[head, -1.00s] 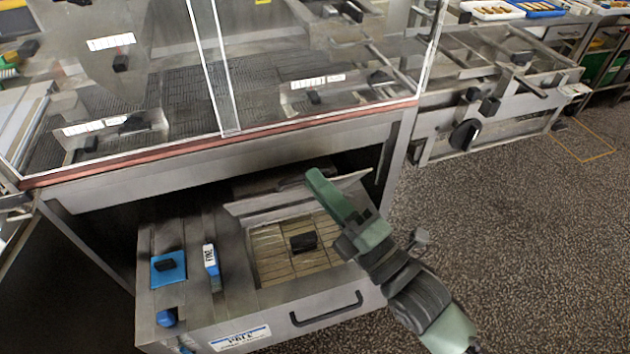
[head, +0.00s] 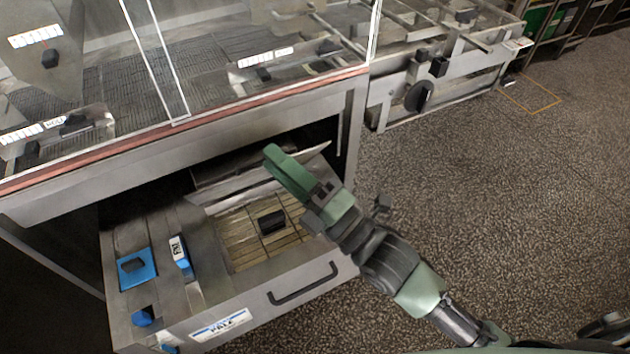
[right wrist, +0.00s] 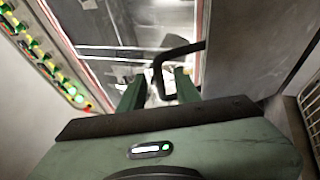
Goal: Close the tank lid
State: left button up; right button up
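The steel tank (head: 215,290) stands under the machine, its top opening showing a tiled grid. The tank lid (head: 235,190) is raised at the back of that opening, tilted up, and my right gripper partly hides it. My right gripper (head: 285,170) is over the lid's right part. In the right wrist view its two green fingers (right wrist: 158,88) are apart. A bent black handle (right wrist: 180,52) runs from a grey panel into the space between them; I cannot tell whether the fingers touch it. My left gripper is not in view.
A dark block (head: 271,222) sits over the grid. A black bar handle (head: 303,286) is on the tank's front. Blue knobs (head: 142,318) and a blue plate (head: 137,268) are at left. The machine frame's edge (head: 200,140) overhangs the tank. Open floor (head: 480,190) lies right.

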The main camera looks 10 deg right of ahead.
jog(key=shift+d, duration=0.1)
jog(key=r+v, duration=0.1)
jog(key=v, duration=0.7)
jog(key=s+r+v, duration=0.1)
jog(key=r+v, duration=0.1)
jog(key=v, duration=0.6)
jog(key=shift+d+r, duration=0.25)
jog(key=shift+d, duration=0.3)
